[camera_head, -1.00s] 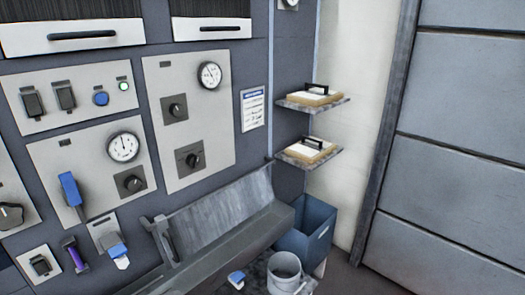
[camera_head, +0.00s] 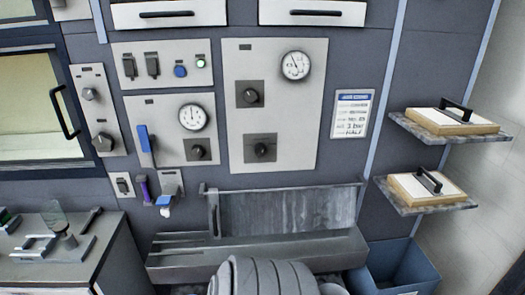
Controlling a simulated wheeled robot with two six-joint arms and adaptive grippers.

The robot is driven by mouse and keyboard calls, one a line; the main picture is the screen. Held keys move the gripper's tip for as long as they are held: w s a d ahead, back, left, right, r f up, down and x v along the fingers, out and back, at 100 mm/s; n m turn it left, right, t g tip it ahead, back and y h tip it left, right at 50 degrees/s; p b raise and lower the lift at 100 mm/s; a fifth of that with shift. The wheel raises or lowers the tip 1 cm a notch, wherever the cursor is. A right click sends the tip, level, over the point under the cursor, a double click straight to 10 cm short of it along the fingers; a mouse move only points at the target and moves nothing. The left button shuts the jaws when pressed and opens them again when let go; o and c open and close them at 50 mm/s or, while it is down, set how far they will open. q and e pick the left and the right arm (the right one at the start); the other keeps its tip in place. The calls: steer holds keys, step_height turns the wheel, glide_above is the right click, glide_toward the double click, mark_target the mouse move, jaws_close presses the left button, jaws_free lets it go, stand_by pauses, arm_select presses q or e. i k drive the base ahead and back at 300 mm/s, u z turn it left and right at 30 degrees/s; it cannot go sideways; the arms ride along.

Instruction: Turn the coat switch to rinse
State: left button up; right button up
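Several dark knobs that could be the coat switch are on the wall; I cannot read their labels. The large pale panel (camera_head: 275,155) has an upper knob (camera_head: 249,95) and a lower knob (camera_head: 261,150) on square dark plates, below and left of a round gauge (camera_head: 296,65). The panel to its left has a knob (camera_head: 199,150) under another gauge (camera_head: 192,117) and a blue-handled lever (camera_head: 146,140). A narrow panel further left has a small knob (camera_head: 90,94) and a bigger knob (camera_head: 103,142). Neither gripper is in view.
A metal trough (camera_head: 285,255) runs below the panels. A blue bin (camera_head: 400,275) stands at lower right, under two shelves with handled boards (camera_head: 455,115). A bench (camera_head: 65,270) with tools is at lower left. A grey ribbed part, apparently mine, shows at the bottom.

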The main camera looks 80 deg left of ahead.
mark_target(260, 149)
steer(key=u, duration=0.7)
steer(key=i, duration=0.75)
steer(key=u, duration=0.9)
